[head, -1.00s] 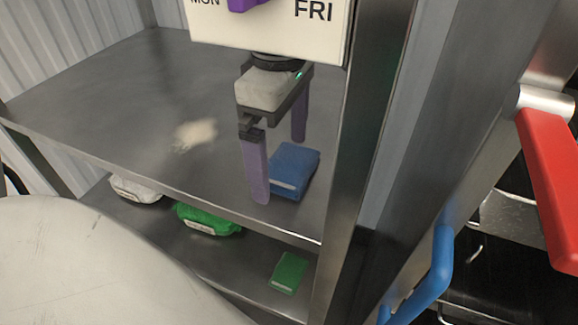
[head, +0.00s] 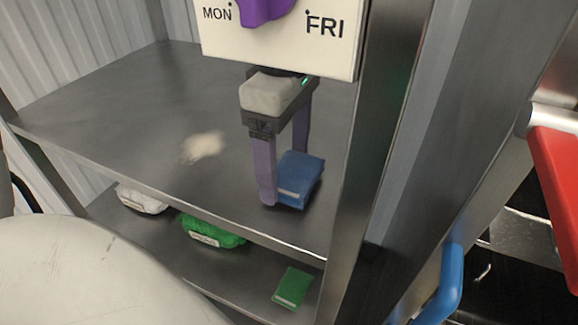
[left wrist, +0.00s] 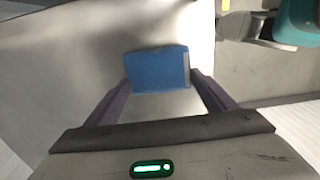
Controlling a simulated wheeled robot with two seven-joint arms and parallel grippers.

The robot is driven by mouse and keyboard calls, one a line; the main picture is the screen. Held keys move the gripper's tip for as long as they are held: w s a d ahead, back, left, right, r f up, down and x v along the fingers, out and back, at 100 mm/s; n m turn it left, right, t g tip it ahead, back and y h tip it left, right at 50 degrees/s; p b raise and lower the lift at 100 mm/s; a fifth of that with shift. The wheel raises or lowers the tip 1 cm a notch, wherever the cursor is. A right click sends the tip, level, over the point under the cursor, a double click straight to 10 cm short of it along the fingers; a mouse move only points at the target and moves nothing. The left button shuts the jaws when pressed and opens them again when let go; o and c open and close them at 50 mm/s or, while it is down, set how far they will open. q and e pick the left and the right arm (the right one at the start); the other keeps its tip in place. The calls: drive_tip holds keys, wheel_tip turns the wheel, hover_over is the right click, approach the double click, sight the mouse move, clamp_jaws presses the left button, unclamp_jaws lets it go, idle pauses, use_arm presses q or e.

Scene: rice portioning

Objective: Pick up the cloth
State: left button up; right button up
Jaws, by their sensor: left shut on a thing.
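A blue folded cloth (head: 304,178) with a pale stripe along one edge is at the front right of the upper metal shelf. My left gripper (head: 286,176) reaches down from above with purple fingers and is shut on the cloth. One finger is on its near left side, and the other is partly hidden behind it. In the left wrist view the cloth (left wrist: 157,68) sits between the fingertips. It looks to be at shelf height; I cannot tell whether it is clear of the surface. My right gripper is not in view.
The upper shelf (head: 110,95) holds a blurred pale patch (head: 203,146). The lower shelf holds a white bundle (head: 141,201), a green bundle (head: 213,232) and a green folded item (head: 292,288). A metal post (head: 362,150) stands close right of the gripper. A MON–FRI sign (head: 285,45) hangs above.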

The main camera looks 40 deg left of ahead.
sight(286, 169)
use_arm(q)
wheel_tip(286, 169, up, 6)
drive_tip(key=shift+r, duration=0.2)
drive_tip(key=s+a+b, duration=0.1)
drive_tip(key=s+a, duration=0.1)
drive_tip(key=a, duration=0.7)
drive_tip(key=s+a+b, duration=0.1)
drive_tip(key=s+a, duration=0.1)
drive_tip(key=a, duration=0.8)
drive_tip(key=shift+s+f, duration=0.25)
drive_tip(key=shift+s, duration=0.05)
